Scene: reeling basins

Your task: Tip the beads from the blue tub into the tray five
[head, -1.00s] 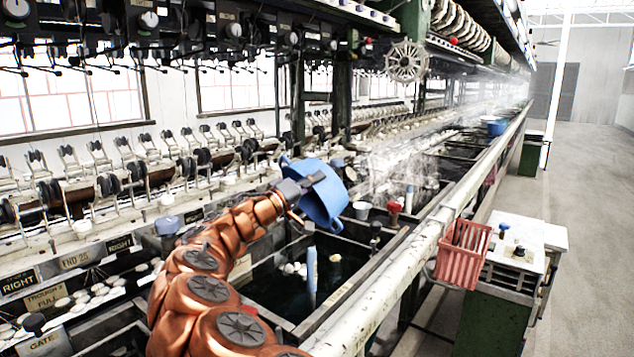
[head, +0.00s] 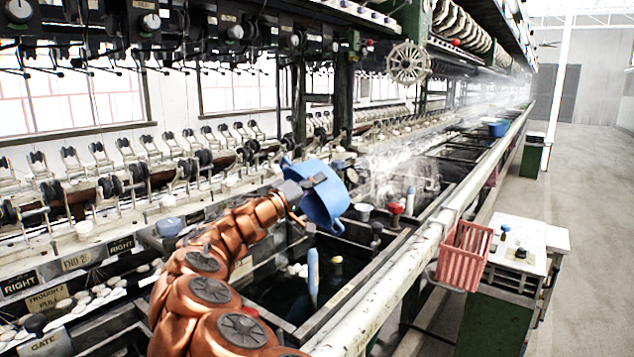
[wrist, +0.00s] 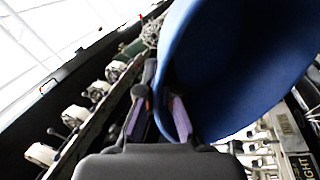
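The blue tub (head: 326,203) is held in the air by my gripper (head: 306,187) over the row of dark water basins. I cannot tell which basin or tray is tray five.
A basin (head: 268,318) with white cocoons and a pale blue upright tube (head: 313,272) lies below the tub. A long white rail (head: 400,285) runs along the front. A red basket (head: 463,256) hangs on it beside a white-topped cabinet (head: 517,240). The aisle at right is clear.

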